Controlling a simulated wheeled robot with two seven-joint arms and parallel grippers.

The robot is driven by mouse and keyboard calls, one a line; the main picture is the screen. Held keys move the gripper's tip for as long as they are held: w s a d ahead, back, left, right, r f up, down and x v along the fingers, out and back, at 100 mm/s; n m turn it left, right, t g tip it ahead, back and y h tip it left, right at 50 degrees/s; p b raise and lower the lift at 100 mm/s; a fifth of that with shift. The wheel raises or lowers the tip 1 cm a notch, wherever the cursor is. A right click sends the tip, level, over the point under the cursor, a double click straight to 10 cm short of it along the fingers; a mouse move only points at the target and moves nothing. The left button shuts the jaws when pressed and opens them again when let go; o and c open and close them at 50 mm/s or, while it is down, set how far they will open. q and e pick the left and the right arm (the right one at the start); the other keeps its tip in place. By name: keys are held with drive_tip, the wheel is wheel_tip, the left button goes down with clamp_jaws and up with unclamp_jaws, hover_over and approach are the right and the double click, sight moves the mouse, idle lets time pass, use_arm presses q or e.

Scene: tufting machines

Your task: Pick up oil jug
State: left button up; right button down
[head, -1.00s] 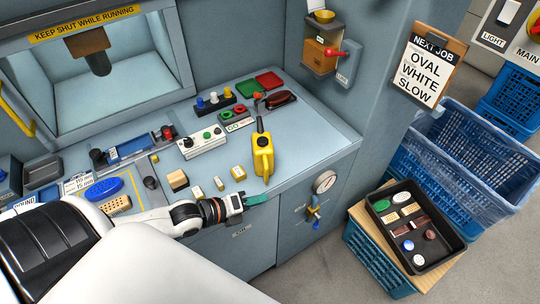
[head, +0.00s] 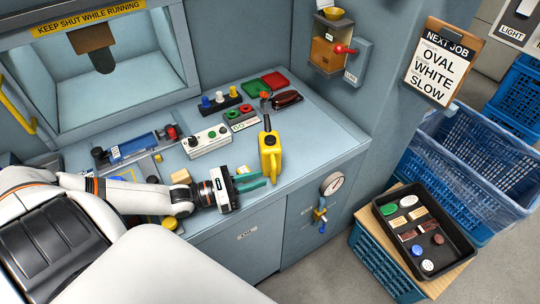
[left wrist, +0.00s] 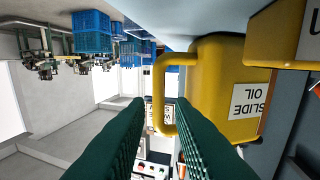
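The oil jug (head: 270,160) is yellow with a dark spout and stands on the blue-grey bench near its front edge. In the left wrist view the jug (left wrist: 217,90) appears upside down, with a white "SLIDE OIL" label and a yellow loop handle. My left gripper (head: 262,180) has green fingers and is at the jug's lower left side in the head view. In the left wrist view my left gripper (left wrist: 160,103) is open, with the handle's bar lined up between its fingertips. I cannot tell whether the fingers touch it. My right gripper is not in view.
A white button box (head: 206,142) and a block with coloured knobs (head: 220,102) stand behind on the bench. A gauge (head: 333,184) is on the bench front.

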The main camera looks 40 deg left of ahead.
sight(270, 150)
use_arm(q)
drive_tip(key=shift+w+d+r, duration=0.15)
drive_tip(key=shift+w+d, duration=0.25)
drive_tip(key=shift+w, duration=0.2)
drive_tip(key=shift+p+x, duration=0.45)
drive_tip(key=shift+x, duration=2.65)
clamp_jaws()
